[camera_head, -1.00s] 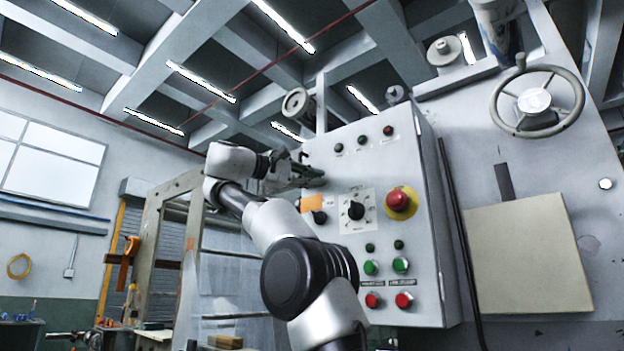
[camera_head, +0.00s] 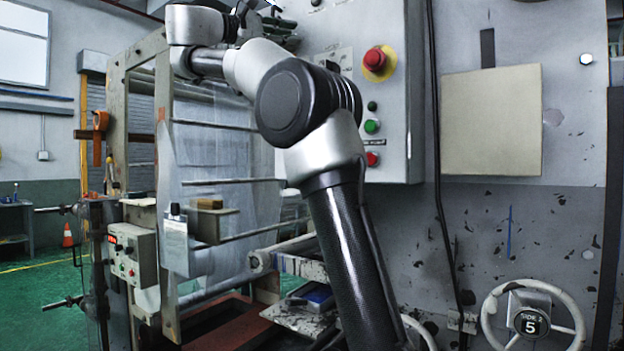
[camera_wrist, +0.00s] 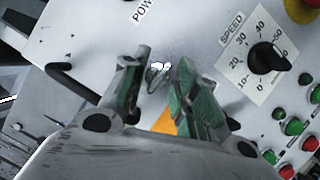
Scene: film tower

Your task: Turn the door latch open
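My gripper (camera_wrist: 162,85) is in front of the grey control cabinet (camera_wrist: 200,25) in the wrist view. Its two green-padded fingers are apart. A small shiny metal piece (camera_wrist: 158,72) shows in the gap between them; I cannot tell whether it is the door latch or whether the fingers touch it. A black bent handle (camera_wrist: 75,85) sticks out left of the fingers. An orange tag (camera_wrist: 166,122) lies behind them, partly hidden. In the head view my gripper (camera_head: 280,35) is at the top edge, partly hidden by my arm, beside the cabinet (camera_head: 395,110).
A speed dial (camera_wrist: 265,58), green buttons (camera_wrist: 294,127) and a red emergency button (camera_head: 375,59) are on the panel right of my gripper. A metal frame with rollers (camera_head: 140,120) stands to the left. A handwheel (camera_head: 487,310) is low right. Green floor (camera_head: 60,285) shows at left.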

